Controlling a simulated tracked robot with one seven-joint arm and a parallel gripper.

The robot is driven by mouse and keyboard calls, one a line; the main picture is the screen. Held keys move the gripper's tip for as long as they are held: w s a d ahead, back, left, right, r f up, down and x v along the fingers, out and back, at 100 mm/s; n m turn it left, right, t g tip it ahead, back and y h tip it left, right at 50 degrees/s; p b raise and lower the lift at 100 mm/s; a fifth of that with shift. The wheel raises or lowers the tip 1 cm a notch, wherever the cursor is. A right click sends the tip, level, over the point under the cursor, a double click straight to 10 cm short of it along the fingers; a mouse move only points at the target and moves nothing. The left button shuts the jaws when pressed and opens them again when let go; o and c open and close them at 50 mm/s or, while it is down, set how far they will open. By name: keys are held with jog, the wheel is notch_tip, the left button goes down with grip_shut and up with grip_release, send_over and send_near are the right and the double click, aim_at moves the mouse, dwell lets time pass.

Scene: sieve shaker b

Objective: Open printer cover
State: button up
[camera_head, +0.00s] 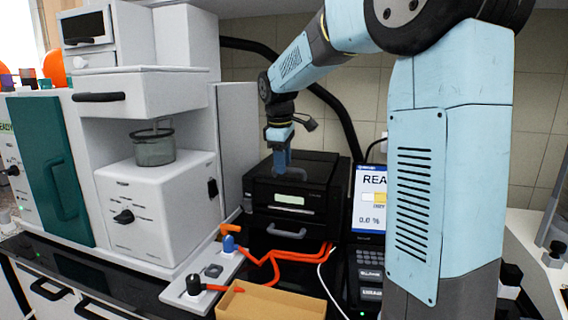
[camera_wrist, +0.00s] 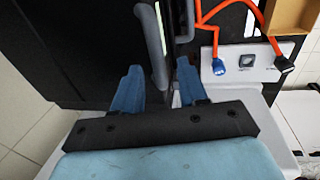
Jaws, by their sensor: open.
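The printer (camera_head: 262,190) is a black box at the back of the bench, with a small lit display on its front. Its cover looks shut, forming the dark top. A grey bar handle (camera_wrist: 150,40) shows in the wrist view at the cover's front edge. My gripper (camera_head: 288,172) is at this upper front edge, pointing down. In the wrist view my gripper (camera_wrist: 160,68) has its two blue fingers apart, and the handle's near end lies between them in the picture. I cannot tell whether they touch it. A second, lower handle (camera_head: 287,232) is on the printer's front.
A white machine (camera_head: 155,205) with a glass vessel stands close on the left. A screen (camera_head: 370,185) stands to the right. In front are orange cables (camera_head: 270,265), a white plate (camera_head: 215,270) with blue and black plugs, and an open cardboard box (camera_head: 265,300).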

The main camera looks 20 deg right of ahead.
jog(key=shift+f, duration=0.35)
grip_shut()
dwell(0.5)
